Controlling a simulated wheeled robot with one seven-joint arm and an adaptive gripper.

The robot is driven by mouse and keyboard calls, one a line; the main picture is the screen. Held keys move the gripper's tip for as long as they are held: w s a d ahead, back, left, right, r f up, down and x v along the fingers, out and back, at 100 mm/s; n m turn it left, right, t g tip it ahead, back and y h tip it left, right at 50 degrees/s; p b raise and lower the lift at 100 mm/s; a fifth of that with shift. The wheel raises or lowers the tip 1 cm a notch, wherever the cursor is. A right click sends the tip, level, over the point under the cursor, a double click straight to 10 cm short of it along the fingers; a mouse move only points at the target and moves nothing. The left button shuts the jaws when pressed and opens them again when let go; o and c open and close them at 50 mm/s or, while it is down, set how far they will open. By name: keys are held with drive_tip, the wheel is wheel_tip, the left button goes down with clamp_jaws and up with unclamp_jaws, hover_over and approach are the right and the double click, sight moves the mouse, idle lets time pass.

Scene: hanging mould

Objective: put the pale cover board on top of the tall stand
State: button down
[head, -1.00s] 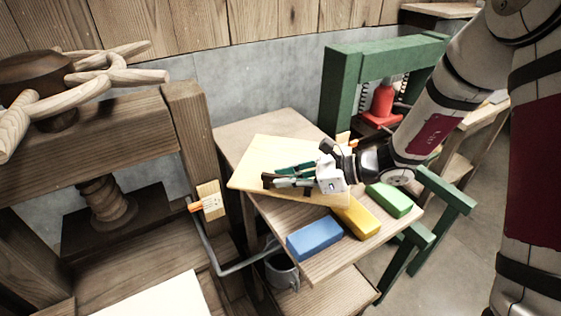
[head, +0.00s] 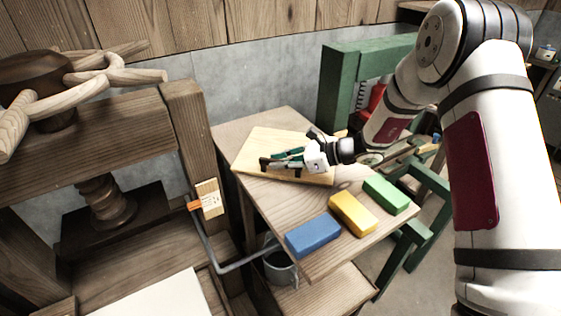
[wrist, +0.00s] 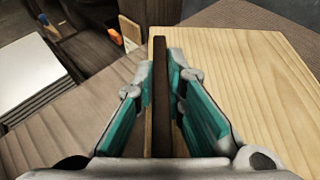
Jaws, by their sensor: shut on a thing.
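The pale cover board (head: 252,150) is a thin, light wooden panel over the back part of the plank top of the tall wooden stand (head: 265,122). It looks nearly level; I cannot tell whether it touches the top all along. My gripper (head: 283,161) is shut on a dark upright strip on the board. In the wrist view the dark strip (wrist: 160,80) runs between the teal finger pads (wrist: 160,100), with the pale board (wrist: 245,75) spreading to the right. The fingers hide part of the board.
A blue block (head: 313,236), a yellow block (head: 353,213) and a green block (head: 386,194) lie along the stand's front. A grey mug (head: 281,268) is below. A wooden screw press (head: 90,140) stands left, a green frame (head: 338,95) behind right.

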drive_tip(key=c, duration=1.7)
unclamp_jaws()
drive_tip(key=shift+o, duration=0.2)
drive_tip(key=b+v, duration=0.1)
drive_tip(key=v, duration=1.1)
drive_tip(key=shift+r, duration=0.1)
drive_tip(key=s+r+n+g+h, duration=0.2)
drive_tip(key=s+r+n+h, duration=0.1)
drive_tip(key=s+r+n, duration=0.4)
drive_tip(key=s+d+r+n+t+h, duration=0.1)
drive_tip(key=s+d+r+n+h, duration=0.2)
drive_tip(key=s, duration=0.5)
drive_tip(key=s+d+r+n+t+h, duration=0.1)
drive_tip(key=s+d+r+n+h, duration=0.2)
drive_tip(key=s, duration=0.5)
drive_tip(key=s+d+r+n+t+h, duration=0.2)
drive_tip(key=s+d+r+n+h, duration=0.1)
drive_tip(key=s+n, duration=0.4)
drive_tip(key=shift+s+d+r+h, duration=0.2)
drive_tip(key=shift+s+d+h, duration=0.6)
drive_tip(key=shift+s+d, duration=0.45)
